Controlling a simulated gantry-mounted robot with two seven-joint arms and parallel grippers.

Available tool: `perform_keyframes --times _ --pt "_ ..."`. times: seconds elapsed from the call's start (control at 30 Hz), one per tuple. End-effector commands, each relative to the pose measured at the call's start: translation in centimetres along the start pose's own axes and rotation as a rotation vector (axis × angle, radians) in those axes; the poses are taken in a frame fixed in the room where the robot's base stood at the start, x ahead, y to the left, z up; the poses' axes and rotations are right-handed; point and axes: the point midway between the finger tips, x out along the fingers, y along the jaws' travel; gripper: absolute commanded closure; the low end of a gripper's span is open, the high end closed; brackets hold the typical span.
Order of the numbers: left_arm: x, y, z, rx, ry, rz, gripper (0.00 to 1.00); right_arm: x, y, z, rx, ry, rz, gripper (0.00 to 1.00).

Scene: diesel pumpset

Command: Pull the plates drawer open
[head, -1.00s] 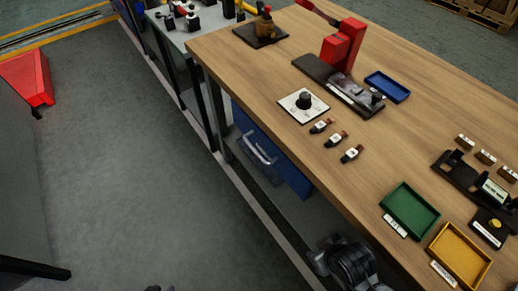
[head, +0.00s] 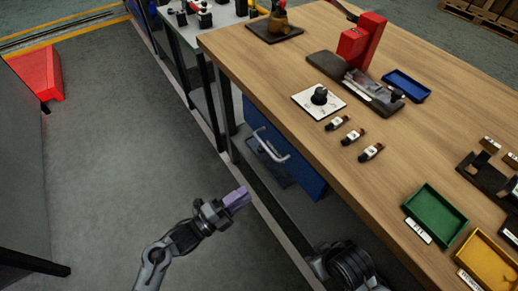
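The blue drawer unit (head: 308,180) is under the near side of the wooden workbench. A silver bar handle (head: 268,148) stands out from its front; I take this to be the plates drawer, but no label can be read. It looks shut. My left gripper (head: 240,196) is over the grey floor, in front of and below the handle in the picture, apart from it. Its pale purple fingertips look close together, but whether they are shut is not clear. Nothing is seen held.
The workbench (head: 300,65) carries a red press (head: 362,42), a dial plate (head: 320,98), and blue (head: 407,86), green (head: 436,214) and yellow (head: 487,262) trays.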

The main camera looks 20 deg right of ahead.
Motion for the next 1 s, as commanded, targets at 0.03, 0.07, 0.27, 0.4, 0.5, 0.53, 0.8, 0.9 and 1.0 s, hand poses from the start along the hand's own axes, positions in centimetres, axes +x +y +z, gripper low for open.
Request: perform_keyframes --times 0.03,0.07,0.27,0.4,0.5,0.53,0.8,0.9,1.0 --pt "0.6 -1.2 1.3 0.043 0.012 0.008 0.71 0.5 0.0 0.1 0.0 0.0 0.0 0.57" --pt "1.0 -2.0 1.9 0.064 0.017 0.009 0.71 0.6 0.0 0.2 0.0 0.0 0.0 0.57" --pt "2.5 -6.8 3.7 0.167 0.041 -0.005 0.71 1.0 -0.1 0.3 0.001 0.001 -0.002 0.57" --pt "3.5 -8.0 4.0 0.19 0.046 -0.013 0.71 1.3 -0.2 0.4 0.004 0.001 -0.003 0.57" --pt "4.4 -8.1 4.0 0.191 0.046 -0.014 0.71 1.6 -0.2 0.5 0.006 0.002 -0.005 0.57" --pt "4.8 -8.1 3.9 0.191 0.046 -0.014 0.71 1.8 -0.3 0.5 0.007 0.002 -0.006 0.57" --pt "9.2 -8.0 3.8 0.19 0.046 -0.015 0.71 3.3 -0.4 0.9 0.011 0.003 -0.009 0.57" --pt "10.7 -8.1 3.7 0.19 0.045 -0.015 0.71 3.8 -0.4 1.1 0.011 0.003 -0.009 0.57" --pt "11.9 -8.1 3.6 0.189 0.045 -0.015 0.71 4.2 -0.5 1.2 0.01 0.003 -0.009 0.57"
